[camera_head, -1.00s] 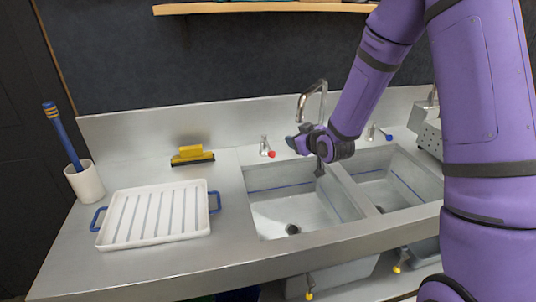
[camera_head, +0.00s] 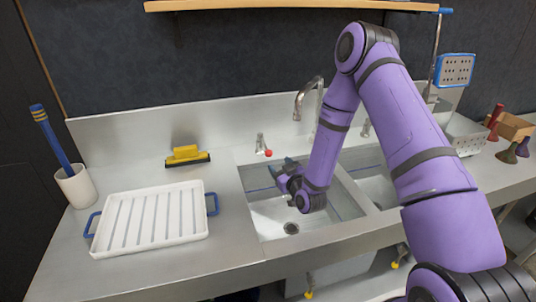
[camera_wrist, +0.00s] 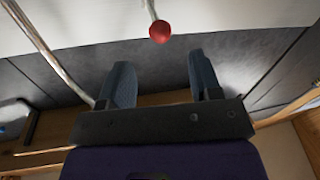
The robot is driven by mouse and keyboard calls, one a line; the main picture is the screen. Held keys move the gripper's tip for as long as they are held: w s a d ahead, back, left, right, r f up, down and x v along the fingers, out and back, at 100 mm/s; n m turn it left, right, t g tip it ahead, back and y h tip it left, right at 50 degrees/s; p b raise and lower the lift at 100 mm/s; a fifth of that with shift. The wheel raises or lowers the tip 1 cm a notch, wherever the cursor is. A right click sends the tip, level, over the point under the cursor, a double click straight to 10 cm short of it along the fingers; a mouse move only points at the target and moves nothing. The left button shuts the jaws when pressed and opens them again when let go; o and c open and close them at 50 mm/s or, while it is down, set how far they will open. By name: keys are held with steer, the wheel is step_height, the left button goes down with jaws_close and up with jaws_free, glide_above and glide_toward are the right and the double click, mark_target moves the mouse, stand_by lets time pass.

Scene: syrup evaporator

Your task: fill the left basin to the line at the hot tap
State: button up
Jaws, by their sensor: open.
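The hot tap (camera_head: 263,147) has a red knob and stands behind the left basin (camera_head: 256,224). The red knob (camera_wrist: 160,32) also shows in the wrist view, ahead of and between my fingertips, with a gap. My gripper (camera_head: 283,168) is open and empty, over the back of the left basin and just in front of the tap. Its two fingers show apart in the wrist view (camera_wrist: 160,70). The left basin has a blue line on its inner wall, partly hidden by my arm. Its dark drain is visible and I see no water in it.
A curved faucet spout (camera_head: 308,97) rises behind the basins, close to my arm. The right basin (camera_head: 376,187) is partly hidden. A white ribbed tray (camera_head: 150,243), a yellow squeegee (camera_head: 186,155) and a brush in a cup (camera_head: 76,186) stand left. Yellow-handled valves (camera_head: 309,293) hang below.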

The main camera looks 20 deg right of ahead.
mark_target(269, 153)
steer(key=w, duration=0.3)
steer(key=w+a, duration=0.1)
steer(key=w, duration=0.4)
steer(key=shift+w+a, duration=0.35)
steer(key=shift+w, duration=0.05)
jaws_close()
steer(key=w+a+m+h, duration=0.1)
steer(key=a+m+h, duration=0.5)
steer(key=h, duration=0.3)
steer(key=shift+w+a+g+h, duration=0.25)
steer(key=shift+w+g+h, duration=0.05)
steer(key=shift+w, duration=0.1)
jaws_free()
